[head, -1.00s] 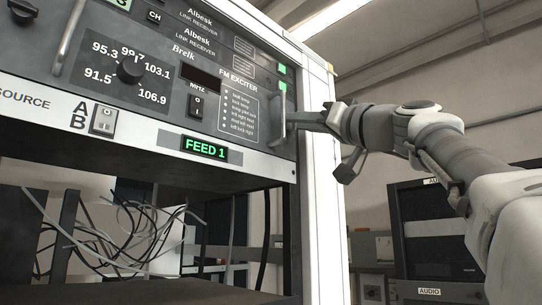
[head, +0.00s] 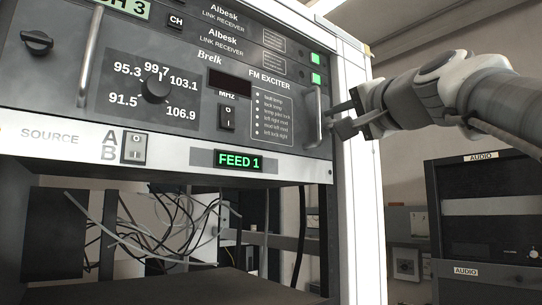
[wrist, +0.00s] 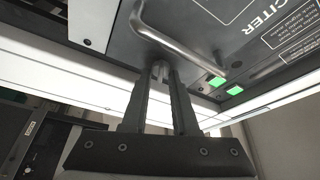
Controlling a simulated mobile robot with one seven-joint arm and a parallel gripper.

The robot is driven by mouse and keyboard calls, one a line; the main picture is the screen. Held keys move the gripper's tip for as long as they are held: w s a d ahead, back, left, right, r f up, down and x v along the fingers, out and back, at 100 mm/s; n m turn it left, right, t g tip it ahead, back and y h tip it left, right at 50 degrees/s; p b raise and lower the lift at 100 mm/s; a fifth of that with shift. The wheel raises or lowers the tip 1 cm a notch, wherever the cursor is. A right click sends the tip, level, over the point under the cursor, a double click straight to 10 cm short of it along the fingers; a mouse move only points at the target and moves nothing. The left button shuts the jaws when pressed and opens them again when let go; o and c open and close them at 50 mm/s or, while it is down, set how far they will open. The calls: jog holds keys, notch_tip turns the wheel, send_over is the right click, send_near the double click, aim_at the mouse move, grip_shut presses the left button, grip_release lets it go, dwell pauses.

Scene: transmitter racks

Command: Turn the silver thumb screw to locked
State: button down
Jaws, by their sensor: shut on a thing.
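My gripper (head: 338,117) is at the right edge of the FM exciter panel (head: 190,75), beside the panel's right handle (head: 313,115). In the wrist view my gripper (wrist: 160,75) has its two dark fingers close together on a small silver piece, the thumb screw (wrist: 160,70), next to the foot of the handle. The fingers hide most of the screw, so its turn position cannot be read. In the head view the screw is hidden by the fingers and the handle.
The handle (wrist: 185,48) stands out from the panel very near the fingers. A white rack side post (head: 357,200) is just right of the panel. Loose cables (head: 150,225) hang in the open bay below. Another rack labelled AUDIO (head: 485,205) stands at the right.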

jog(key=m, duration=0.2)
jog(key=m+g+h, duration=0.1)
jog(key=m, duration=0.2)
jog(key=shift+g, duration=0.3)
dwell(0.4)
jog(key=c, duration=0.7)
grip_release()
jog(key=b+v, duration=0.2)
jog(key=v, duration=1.5)
jog(key=shift+s+b, duration=0.2)
jog(key=shift+b, duration=0.15)
jog(key=shift+d+r, duration=0.1)
